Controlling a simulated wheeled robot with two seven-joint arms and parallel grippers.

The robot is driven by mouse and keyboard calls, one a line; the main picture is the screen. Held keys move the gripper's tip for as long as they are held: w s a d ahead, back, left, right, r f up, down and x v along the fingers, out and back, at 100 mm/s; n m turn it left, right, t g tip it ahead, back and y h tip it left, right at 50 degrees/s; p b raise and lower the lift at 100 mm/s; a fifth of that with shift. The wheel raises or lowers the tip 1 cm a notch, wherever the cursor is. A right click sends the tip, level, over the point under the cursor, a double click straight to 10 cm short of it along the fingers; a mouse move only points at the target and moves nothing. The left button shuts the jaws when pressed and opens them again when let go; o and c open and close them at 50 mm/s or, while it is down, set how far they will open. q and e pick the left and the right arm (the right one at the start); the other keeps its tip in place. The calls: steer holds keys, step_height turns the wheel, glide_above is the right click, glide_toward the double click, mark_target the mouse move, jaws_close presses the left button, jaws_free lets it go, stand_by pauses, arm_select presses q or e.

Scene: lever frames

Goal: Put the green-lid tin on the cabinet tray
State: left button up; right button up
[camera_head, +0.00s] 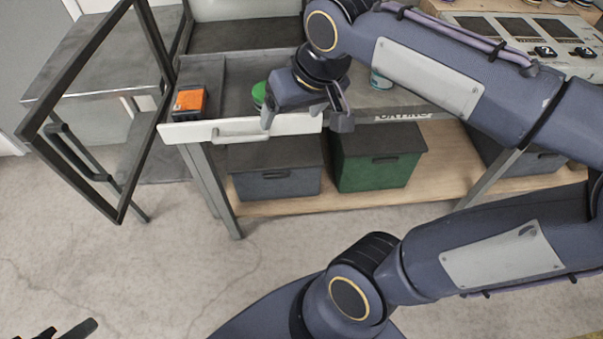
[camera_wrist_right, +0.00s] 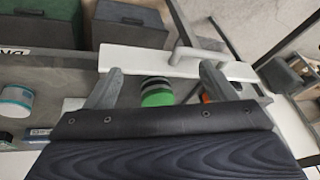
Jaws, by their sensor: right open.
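The green-lid tin (camera_head: 259,94) stands in the open drawer (camera_head: 228,75), partly hidden by my right gripper. My right gripper (camera_head: 304,118) is open over the drawer's front right part. In the right wrist view the tin (camera_wrist_right: 157,93) shows between the two spread fingers (camera_wrist_right: 158,86), its green lid towards the camera; I cannot tell whether they touch it. A cabinet (camera_head: 245,12) stands open behind the drawer; I cannot make out a separate tray in it. Only dark tips of my left gripper (camera_head: 66,331) show at the bottom left.
An orange box (camera_head: 189,102) sits in the drawer's left end. The framed glass door (camera_head: 126,190) stands open at the left. A blue-and-white tin (camera_wrist_right: 16,101) stands on the worktop beside the drawer. Lidded bins (camera_head: 376,172) fill the lower shelf.

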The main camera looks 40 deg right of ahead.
steer(key=s+a+f+t+y, duration=0.1)
steer(key=s+a+f, duration=0.3)
steer(key=s+f, duration=0.5)
steer(key=shift+s+a+y, duration=0.2)
steer(key=shift+a+y, duration=0.2)
steer(key=shift+y, duration=0.5)
step_height(320, 180, up, 15)
steer(key=p, duration=1.5)
steer(key=shift+r, duration=0.1)
